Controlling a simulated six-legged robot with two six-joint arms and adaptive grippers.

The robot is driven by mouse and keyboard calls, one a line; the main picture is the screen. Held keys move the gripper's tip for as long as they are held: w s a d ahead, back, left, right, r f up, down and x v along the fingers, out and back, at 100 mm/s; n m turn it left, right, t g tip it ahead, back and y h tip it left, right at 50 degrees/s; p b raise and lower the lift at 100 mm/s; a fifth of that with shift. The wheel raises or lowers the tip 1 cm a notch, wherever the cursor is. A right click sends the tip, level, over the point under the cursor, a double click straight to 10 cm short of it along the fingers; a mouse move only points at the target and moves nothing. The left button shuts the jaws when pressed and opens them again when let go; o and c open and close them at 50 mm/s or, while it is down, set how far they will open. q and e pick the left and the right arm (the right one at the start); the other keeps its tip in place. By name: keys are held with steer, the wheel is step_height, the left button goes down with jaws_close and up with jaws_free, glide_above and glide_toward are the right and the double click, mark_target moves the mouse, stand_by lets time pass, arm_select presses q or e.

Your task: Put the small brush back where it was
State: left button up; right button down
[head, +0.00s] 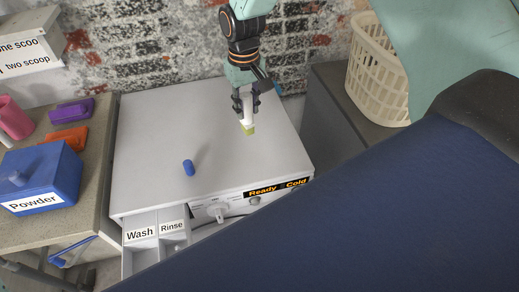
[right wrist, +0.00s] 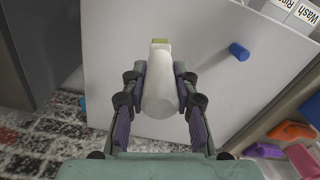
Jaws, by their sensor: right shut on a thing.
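The small brush has a white handle (right wrist: 160,95) and a yellow-green end (right wrist: 160,42); it also shows in the head view (head: 248,128). My right gripper (head: 246,102) is shut around the white handle, with the green end pointing down toward the white machine top (head: 160,125). In the right wrist view the fingers (right wrist: 160,85) lie on both sides of the handle. I cannot tell whether the green end touches the top. My left gripper is not in view.
A blue cylinder (head: 189,168) stands on the machine top, left of the brush. An open drawer marked Wash and Rinse (head: 155,250) is at the front. A blue Powder box (head: 42,182) is on the left counter. A cream basket (head: 380,75) is at right. The rest of the top is clear.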

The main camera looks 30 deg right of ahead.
mark_target(251, 134)
steer(key=shift+s+d+n, duration=0.4)
steer(key=shift+d+n, duration=0.2)
steer(key=shift+d+f, duration=0.1)
steer(key=shift+f, duration=0.25)
steer(key=f, duration=0.2)
steer(key=a+f, duration=0.1)
steer(key=f, duration=0.2)
steer(key=shift+w+a+p, duration=0.15)
steer(key=shift+w+p, duration=0.05)
steer(key=shift+p, duration=0.1)
steer(key=f, duration=0.2)
steer(key=d+f, duration=0.1)
steer(key=f, duration=0.1)
steer(key=shift+s, duration=0.15)
steer(key=shift+f, duration=0.25)
steer(key=shift+w+a, duration=0.2)
steer(key=shift+a, duration=0.15)
steer(key=shift+s+d+f, duration=0.1)
steer(key=shift+s+f, duration=0.05)
steer(key=shift+f, duration=0.05)
steer(key=c, duration=1.3)
jaws_free()
steer(key=shift+d, duration=0.15)
steer(key=shift+o, duration=1.3)
steer(key=shift+a, duration=0.2)
